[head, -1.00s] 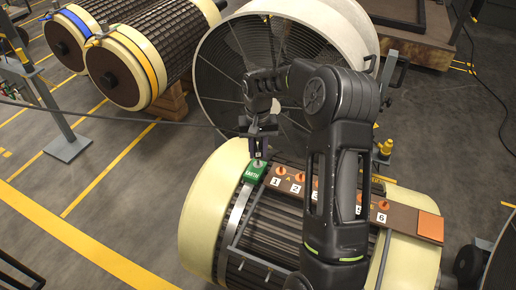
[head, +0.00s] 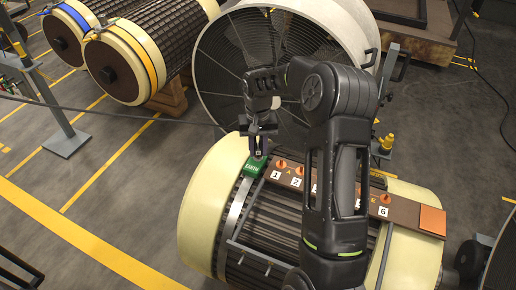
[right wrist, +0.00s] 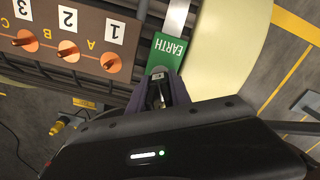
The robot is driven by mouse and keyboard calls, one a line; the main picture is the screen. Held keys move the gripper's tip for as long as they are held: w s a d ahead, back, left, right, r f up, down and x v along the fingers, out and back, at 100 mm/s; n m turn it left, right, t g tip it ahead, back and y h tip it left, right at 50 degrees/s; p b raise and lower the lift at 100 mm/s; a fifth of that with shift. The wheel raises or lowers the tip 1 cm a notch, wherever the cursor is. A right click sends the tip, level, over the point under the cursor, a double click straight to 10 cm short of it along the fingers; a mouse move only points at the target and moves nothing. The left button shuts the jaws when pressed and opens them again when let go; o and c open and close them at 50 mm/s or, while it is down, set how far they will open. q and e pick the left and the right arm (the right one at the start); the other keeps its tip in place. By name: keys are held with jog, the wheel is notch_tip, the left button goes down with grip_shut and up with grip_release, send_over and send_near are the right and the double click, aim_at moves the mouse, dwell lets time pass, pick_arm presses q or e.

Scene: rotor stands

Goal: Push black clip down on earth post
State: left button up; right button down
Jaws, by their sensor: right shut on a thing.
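The green EARTH block (head: 253,168) sits at the left end of the brown terminal board, on top of the near rotor. It also shows in the right wrist view (right wrist: 168,50). My right gripper (head: 259,152) points down just over the block. In the right wrist view its fingers (right wrist: 159,94) are shut on a small dark piece, apparently the black clip (right wrist: 157,98), at the block's near end. The earth post is hidden by the fingers and the clip, so I cannot tell how far the clip sits on it. My left gripper is not in view.
The brown board (head: 410,215) carries several numbered copper posts, close to the right of the EARTH block; post 1 (right wrist: 111,63) is nearest. A large fan (head: 235,60) stands behind the rotor. Two more rotors (head: 118,70) lie at the back left.

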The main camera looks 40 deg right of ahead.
aim_at(258, 138)
jog(key=shift+f, duration=0.45)
jog(key=c, duration=1.1)
grip_release()
notch_tip(258, 138, up, 8)
jog(key=shift+f, duration=0.1)
